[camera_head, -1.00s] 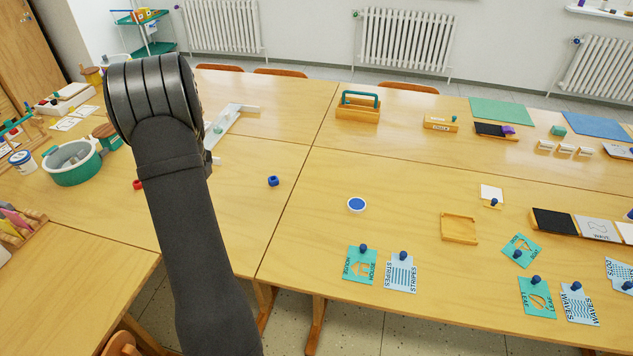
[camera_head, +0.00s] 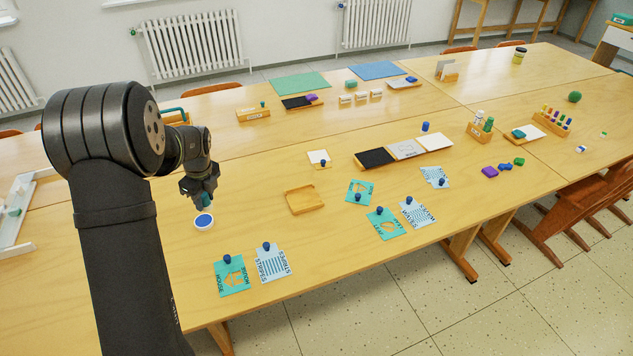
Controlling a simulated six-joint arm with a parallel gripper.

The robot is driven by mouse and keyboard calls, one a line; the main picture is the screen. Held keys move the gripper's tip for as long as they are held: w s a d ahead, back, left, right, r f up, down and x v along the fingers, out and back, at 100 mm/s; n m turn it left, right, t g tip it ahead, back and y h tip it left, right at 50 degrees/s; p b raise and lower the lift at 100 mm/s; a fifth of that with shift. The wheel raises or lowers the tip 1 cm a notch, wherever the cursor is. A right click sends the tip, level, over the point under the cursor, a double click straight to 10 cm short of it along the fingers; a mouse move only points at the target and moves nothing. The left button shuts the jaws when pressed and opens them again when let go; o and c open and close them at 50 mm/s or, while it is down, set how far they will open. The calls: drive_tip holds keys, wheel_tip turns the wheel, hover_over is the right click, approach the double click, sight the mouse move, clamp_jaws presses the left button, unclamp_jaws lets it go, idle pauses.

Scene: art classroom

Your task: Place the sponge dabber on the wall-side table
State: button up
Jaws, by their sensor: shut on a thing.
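The wall-side table (camera_head: 220,125) is the back row, nearer the radiators. Its left part is hidden behind my arm.
On the wall-side table stand a wooden box (camera_head: 253,114), a green mat (camera_head: 300,84), a blue mat (camera_head: 377,69) and a dark tray (camera_head: 297,103). Stencil cards with blue knobs (camera_head: 231,276) and a wooden tray (camera_head: 304,200) lie on the front table. Bare wood separates them.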

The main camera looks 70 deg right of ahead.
drive_tip(key=s+d+m, duration=0.2)
drive_tip(key=s+d, duration=0.3)
drive_tip(key=s, duration=0.5)
drive_tip(key=s+d+m, duration=0.2)
drive_tip(key=s+d, duration=0.3)
drive_tip(key=s, duration=0.6)
hover_over(257, 215)
drive_tip(key=shift+h, duration=0.4)
drive_tip(key=f, duration=0.7)
drive_tip(key=shift+s, duration=0.3)
drive_tip(key=shift+f, duration=1.95)
drive_tip(key=shift+f, duration=0.1)
drive_tip(key=o, duration=0.5)
drive_tip(key=shift+f, duration=0.1)
drive_tip(key=o, duration=0.4)
drive_tip(key=shift+o, duration=0.2)
wheel_tip(257, 215, up, 12)
drive_tip(key=s, duration=0.1)
drive_tip(key=shift+s+a, duration=0.3)
drive_tip(key=shift+a, duration=0.1)
